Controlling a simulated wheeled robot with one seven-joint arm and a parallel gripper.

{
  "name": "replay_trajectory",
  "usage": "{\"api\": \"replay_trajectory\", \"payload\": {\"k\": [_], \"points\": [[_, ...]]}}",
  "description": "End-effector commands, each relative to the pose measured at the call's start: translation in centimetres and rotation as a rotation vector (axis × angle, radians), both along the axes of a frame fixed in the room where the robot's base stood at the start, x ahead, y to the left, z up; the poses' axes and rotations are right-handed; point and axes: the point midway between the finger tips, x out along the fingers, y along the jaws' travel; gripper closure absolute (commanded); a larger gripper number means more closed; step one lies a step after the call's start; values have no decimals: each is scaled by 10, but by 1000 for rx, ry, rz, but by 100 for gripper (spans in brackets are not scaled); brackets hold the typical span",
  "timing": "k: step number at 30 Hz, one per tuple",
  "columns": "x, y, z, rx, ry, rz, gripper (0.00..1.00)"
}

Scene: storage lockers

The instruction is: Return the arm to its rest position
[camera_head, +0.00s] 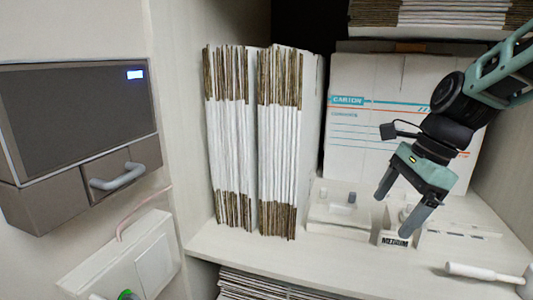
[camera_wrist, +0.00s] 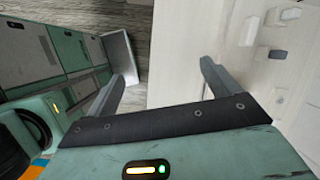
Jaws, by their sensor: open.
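My gripper (camera_head: 397,208) hangs at the right of the head view, at the end of my green and black arm. Its two fingers point down and left, spread apart with nothing between them. They are over the shelf, in front of a white box and close to a small item labelled MEDIUM (camera_head: 394,240). I cannot tell whether they touch it. In the wrist view the open fingers (camera_wrist: 160,88) also show, empty, with the pale shelf surface beyond them.
Folded stacks (camera_head: 255,145) stand upright on the shelf (camera_head: 255,258) at its left. A white carton (camera_head: 365,135) stands behind my gripper. A white-handled tool (camera_head: 470,271) lies at the front right. A grey locker unit (camera_head: 75,115) with a handle is on the left wall.

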Motion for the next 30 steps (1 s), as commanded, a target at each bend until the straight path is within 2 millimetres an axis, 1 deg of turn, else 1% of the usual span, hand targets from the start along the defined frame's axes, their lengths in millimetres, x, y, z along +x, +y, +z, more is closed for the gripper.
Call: {"api": "replay_trajectory", "payload": {"k": [1, 5, 8, 11, 14, 15, 18, 21, 24, 25, 27, 30], "points": [[-7, 8, -9, -10, -10, 62, 12], [-27, 27, -26, -45, -53, 267, 12], [-48, 44, -44, -75, -94, 471, 12], [-75, 62, -65, -111, -145, 726, 12], [-112, 81, -94, -152, -210, 1073, 12], [-129, 87, -107, -169, -241, 1232, 12], [-167, 96, -134, -204, -307, 1607, 12], [-194, 98, -152, -225, -356, 1898, 12], [-210, 97, -163, -235, -385, 2087, 12], [-213, 98, -165, -237, -392, 2124, 12], [-218, 97, -167, -240, -400, 2178, 12], [-219, 97, -167, -241, -404, 2202, 12]]}}
